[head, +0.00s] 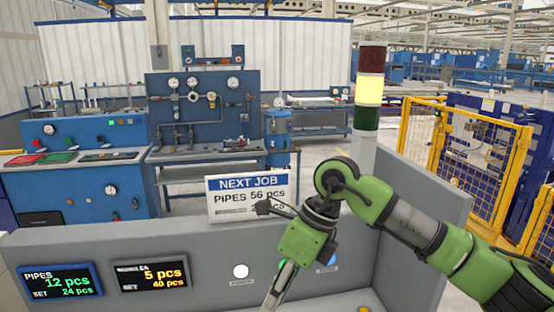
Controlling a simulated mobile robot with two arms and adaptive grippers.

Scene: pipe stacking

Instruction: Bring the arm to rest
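My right arm comes in from the right and bends down at a green and black joint. Its gripper (279,287) hangs in front of the grey console wall (205,262), near the bottom edge of the head view. I see a slim grey finger pointing down and left, partly cut off by the picture edge, so its opening cannot be made out. No pipe can be seen in it. My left gripper is outside the view.
A lit stack lamp (369,90) stands behind my arm. A NEXT JOB sign (248,197) stands on the console's back edge. Two displays (60,281) (151,276) are at lower left. A yellow fence (480,150) is at right, blue test benches (205,120) behind.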

